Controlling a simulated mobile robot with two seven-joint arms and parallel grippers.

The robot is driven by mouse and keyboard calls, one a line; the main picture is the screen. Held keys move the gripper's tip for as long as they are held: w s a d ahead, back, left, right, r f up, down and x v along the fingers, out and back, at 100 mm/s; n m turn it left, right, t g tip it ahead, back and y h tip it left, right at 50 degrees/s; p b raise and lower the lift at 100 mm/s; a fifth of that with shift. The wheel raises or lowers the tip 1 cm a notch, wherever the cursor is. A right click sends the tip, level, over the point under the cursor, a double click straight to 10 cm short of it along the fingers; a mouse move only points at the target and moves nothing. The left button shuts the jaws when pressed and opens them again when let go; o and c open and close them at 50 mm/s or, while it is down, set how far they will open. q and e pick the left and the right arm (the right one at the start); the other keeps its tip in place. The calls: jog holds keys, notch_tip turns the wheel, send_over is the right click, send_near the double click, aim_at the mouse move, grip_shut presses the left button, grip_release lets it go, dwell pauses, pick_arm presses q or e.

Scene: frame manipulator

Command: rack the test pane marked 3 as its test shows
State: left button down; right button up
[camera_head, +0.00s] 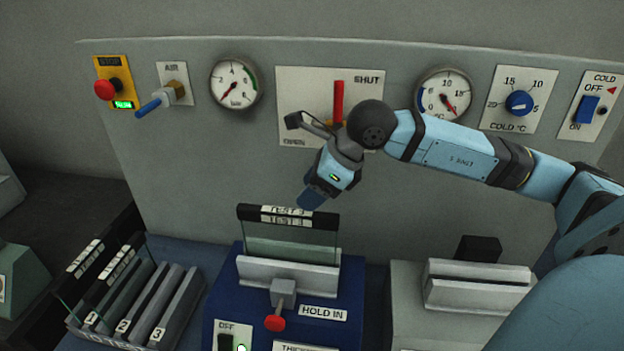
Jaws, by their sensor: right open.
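The test pane (290,240) is a clear sheet with a black top bar whose label looks like TEST 3. It stands upright in the pale clamp (250,268) of a blue holder (345,290) marked HOLD IN. A red-knobbed plunger (276,322) is at the holder's front. My right gripper (325,130) is open in front of the SHUT/OPEN plate (290,85), close to its upright red lever (337,98); contact cannot be told, and my wrist hides part of it. The rack (110,338) has slots numbered 1, 2 and 3. My left gripper is not in view.
Dark-topped panes (82,258) stand at the rack's left. The back panel has a stop button (105,90), blue AIR lever (155,104), pressure gauge (234,82) near its low end, temperature gauge (443,95), COLD dial (519,103) and COLD switch (587,110). A grey clamp (478,290) stands right.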

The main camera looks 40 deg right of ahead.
aim_at(293, 211)
jog(key=shift+a+f, duration=0.4)
jog(key=shift+a, duration=0.05)
jog(key=b+x, duration=0.1)
jog(key=x, duration=0.3)
jog(key=shift+w+f, duration=0.2)
jog(key=shift+f, duration=0.2)
jog(key=shift+b+x, duration=1.2)
jog(key=shift+x, duration=0.15)
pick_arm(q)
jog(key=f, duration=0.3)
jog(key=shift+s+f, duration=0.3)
pick_arm(e)
jog(key=shift+a, duration=0.1)
grip_shut()
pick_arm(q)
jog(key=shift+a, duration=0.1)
pick_arm(e)
jog(key=shift+s, duration=0.1)
jog(key=shift+a+f, duration=0.1)
jog(key=shift+f, duration=0.05)
